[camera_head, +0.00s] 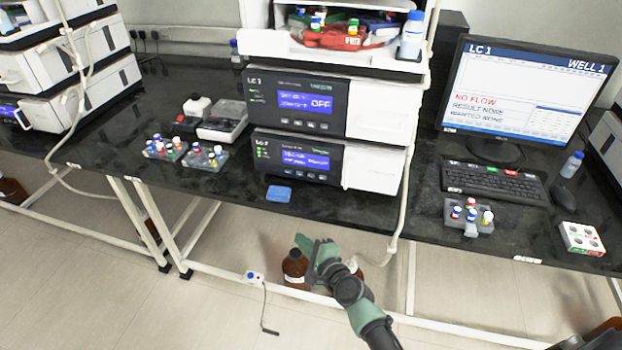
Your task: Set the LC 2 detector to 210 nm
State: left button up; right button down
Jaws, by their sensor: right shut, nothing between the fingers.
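The LC 2 detector (268,163) is the lower of two stacked grey-and-white modules on the black bench. Its blue display (306,160) is lit, but its text is too small to read. A row of small buttons (297,175) sits below the display. My right gripper (312,241) is shut and empty. It is in front of the bench edge, below the detector in the picture and apart from it. My left gripper is not in view.
The LC 1 module (290,101), its display reading OFF, sits directly above. A blue sponge (279,194) lies before the stack. Vial racks (208,157) stand left. A monitor (520,95) and keyboard (493,184) are right. Brown bottles (295,270) stand below the bench.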

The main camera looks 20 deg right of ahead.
aim_at(311, 175)
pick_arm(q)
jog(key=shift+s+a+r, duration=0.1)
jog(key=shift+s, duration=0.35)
pick_arm(e)
notch_tip(311, 175, up, 10)
jog(key=w+m+t, duration=0.2)
jog(key=m, duration=0.1)
jog(key=shift+w+d+m, duration=0.2)
jog(key=shift+d+m, duration=0.05)
jog(key=shift+m, duration=0.05)
